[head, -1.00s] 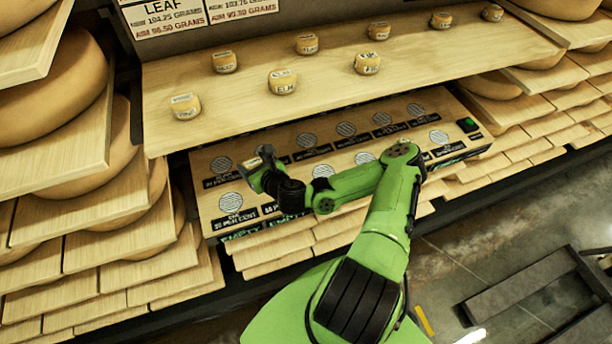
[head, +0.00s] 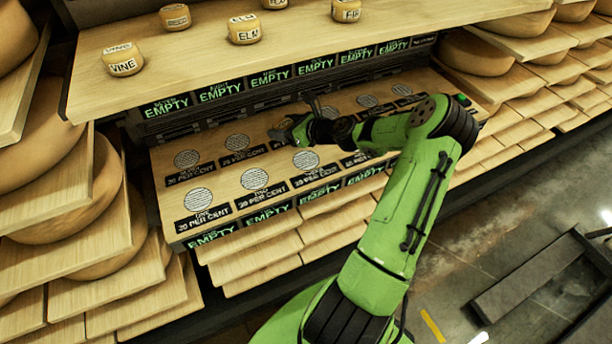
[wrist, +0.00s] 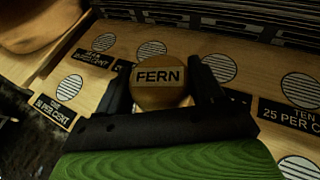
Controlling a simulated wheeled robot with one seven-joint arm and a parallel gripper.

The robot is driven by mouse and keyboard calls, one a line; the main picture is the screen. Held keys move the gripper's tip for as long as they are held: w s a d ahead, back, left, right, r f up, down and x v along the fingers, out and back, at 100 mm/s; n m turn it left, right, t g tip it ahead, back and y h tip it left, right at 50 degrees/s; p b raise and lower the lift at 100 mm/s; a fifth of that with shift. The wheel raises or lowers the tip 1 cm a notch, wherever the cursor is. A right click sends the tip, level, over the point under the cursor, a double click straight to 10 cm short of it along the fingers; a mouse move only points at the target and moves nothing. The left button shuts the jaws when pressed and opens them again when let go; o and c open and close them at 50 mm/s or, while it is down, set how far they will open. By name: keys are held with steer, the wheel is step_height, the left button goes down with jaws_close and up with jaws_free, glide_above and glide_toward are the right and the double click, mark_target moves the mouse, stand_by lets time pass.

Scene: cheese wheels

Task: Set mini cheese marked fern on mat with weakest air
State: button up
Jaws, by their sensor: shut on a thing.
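My gripper (wrist: 160,82) is shut on a mini cheese (wrist: 158,92) whose top label reads FERN. In the head view my gripper (head: 290,132) is above the back part of a wooden board, and the cheese is hard to make out there. Round striped mats lie on the board in two rows, among them a front left one (head: 197,199), a front one beside it (head: 254,179) and a back left one (head: 187,158). Black plates by them give per cent figures; one in the wrist view reads TEN, 25 PER CENT (wrist: 292,116). Many other figures are too small or blurred.
An upper shelf (head: 190,70) overhangs the board's back and holds labelled mini cheeses, including VINE (head: 123,60) and ELM (head: 244,30). Green EMPTY signs (head: 166,106) line its front edge. Stacked large cheese wheels (head: 62,215) stand at the left. The visible mats are bare.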

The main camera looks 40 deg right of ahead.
steer(key=b, duration=0.4)
glide_above(305, 160)
steer(key=f, duration=0.2)
steer(key=shift+n+y, duration=0.3)
steer(key=shift+y, duration=0.1)
step_height(305, 160, down, 9)
steer(key=b, duration=0.3)
steer(key=shift+f+b, duration=0.1)
steer(key=shift+b, duration=0.25)
steer(key=o, duration=1.1)
